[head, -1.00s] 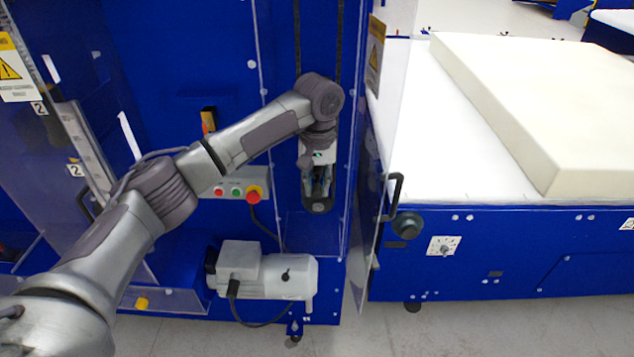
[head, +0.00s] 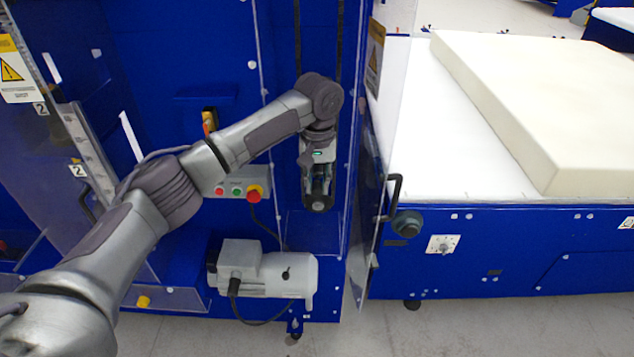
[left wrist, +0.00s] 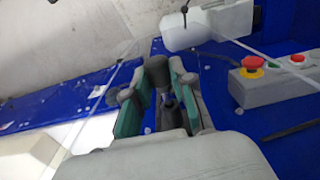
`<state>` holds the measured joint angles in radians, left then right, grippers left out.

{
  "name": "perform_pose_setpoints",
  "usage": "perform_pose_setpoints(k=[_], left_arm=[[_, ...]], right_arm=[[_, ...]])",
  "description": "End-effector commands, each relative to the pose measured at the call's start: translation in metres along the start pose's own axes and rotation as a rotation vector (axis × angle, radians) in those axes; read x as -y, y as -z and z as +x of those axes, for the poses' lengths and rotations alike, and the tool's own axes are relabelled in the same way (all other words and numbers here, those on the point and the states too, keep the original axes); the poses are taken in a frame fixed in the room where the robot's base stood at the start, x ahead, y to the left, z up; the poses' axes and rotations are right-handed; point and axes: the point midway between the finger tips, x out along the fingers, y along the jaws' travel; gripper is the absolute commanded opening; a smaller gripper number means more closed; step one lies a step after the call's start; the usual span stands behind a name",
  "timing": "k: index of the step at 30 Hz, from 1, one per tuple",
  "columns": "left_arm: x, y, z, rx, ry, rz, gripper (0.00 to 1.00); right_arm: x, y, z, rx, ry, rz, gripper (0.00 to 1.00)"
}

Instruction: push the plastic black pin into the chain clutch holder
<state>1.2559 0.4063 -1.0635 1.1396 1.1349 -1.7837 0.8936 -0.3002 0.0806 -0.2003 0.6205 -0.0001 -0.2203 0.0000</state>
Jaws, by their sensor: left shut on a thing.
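A dark round part (head: 318,207), perhaps the chain clutch holder, shows right at the fingertips in the head view. I cannot tell how deep the pin sits. My right gripper is out of view.
A clear door with a black handle (head: 395,190) stands open right of the bay. A button box with a red stop button (head: 254,193) is left of the gripper, a grey motor (head: 265,272) below. A foam block (head: 545,110) lies on the white table (head: 425,165).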

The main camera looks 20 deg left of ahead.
Motion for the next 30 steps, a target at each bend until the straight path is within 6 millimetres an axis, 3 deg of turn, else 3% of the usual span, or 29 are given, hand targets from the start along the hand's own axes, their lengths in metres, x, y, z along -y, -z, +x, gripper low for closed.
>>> perform_pose_setpoints(k=[30], left_arm=[[-0.001,0.021,-0.001,0.000,-0.001,0.001,0.00]], right_arm=[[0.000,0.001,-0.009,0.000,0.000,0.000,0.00]])
